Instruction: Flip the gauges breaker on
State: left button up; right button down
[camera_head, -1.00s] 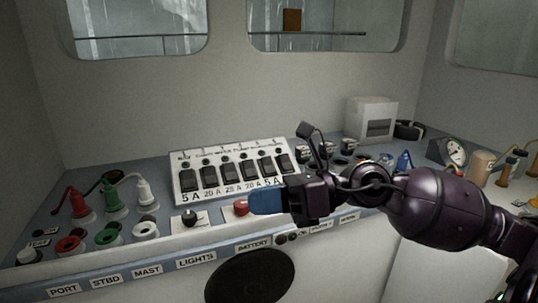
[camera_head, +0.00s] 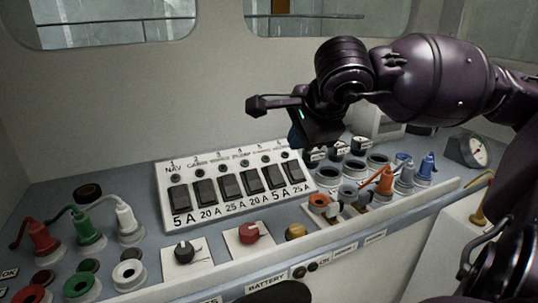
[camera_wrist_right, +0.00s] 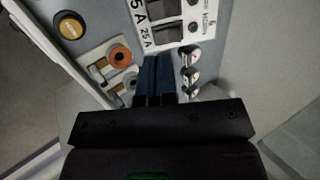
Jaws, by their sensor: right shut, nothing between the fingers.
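The breaker panel (camera_head: 168,204) is a sloped white box with a row of black rocker switches, numbered labels above and amp ratings below. The label at its left end reads NAV; I cannot make out which one reads gauges, nor each rocker's on or off position. My right gripper (camera_head: 296,137) has blue fingers, pointing down just above the panel's right end. In the right wrist view its fingers (camera_wrist_right: 157,76) are shut together and empty, next to the end rocker (camera_wrist_right: 166,34) by the 25 A mark. My left gripper is out of view.
A red knob (camera_head: 250,232), a black knob (camera_head: 184,251) and a yellow button (camera_head: 295,231) sit in front of the panel. Coloured plugs stand at the left, and sockets and plugs (camera_head: 385,181) crowd the right. A wall with windows rises behind.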

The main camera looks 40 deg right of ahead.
jog(key=b, duration=0.2)
send_near(274, 167)
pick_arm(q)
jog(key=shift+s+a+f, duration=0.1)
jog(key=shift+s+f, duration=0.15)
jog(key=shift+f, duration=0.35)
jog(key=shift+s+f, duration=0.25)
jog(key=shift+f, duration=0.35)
pick_arm(e)
jog(key=shift+x, duration=3.55)
jog(key=shift+s+a+f, duration=0.1)
jog(key=shift+a, duration=0.05)
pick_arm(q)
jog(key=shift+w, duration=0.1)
pick_arm(e)
jog(key=shift+w+f+g+b, duration=0.3)
jog(key=shift+w+g+b, duration=0.25)
jog(key=shift+g, duration=0.05)
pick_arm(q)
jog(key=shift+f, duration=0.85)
pick_arm(e)
jog(key=shift+d, duration=0.2)
jog(key=shift+s+r, duration=0.1)
jog(key=shift+s, duration=0.05)
